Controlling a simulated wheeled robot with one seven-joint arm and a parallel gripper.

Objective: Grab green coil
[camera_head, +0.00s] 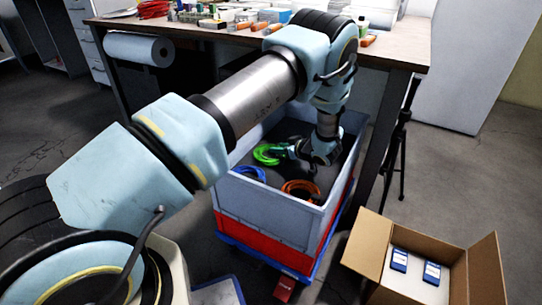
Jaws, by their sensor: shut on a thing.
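The green coil (266,155) shows in the head view inside the grey crate (262,207), toward its back left. My arm reaches over the crate from the left, with the wrist pointing down into it. My gripper (291,152) is low in the crate, at the right side of the green coil, and is shut on it. The fingertips are small and dark here, and the exact grip point is hard to see. I cannot tell whether the coil is lifted off the crate floor.
A blue coil (250,173) and an orange coil (301,188) lie in the same crate, which stands on a red crate (258,241). An open cardboard box (375,243) with blue-labelled items is at the lower right. A cluttered table (405,50) stands behind.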

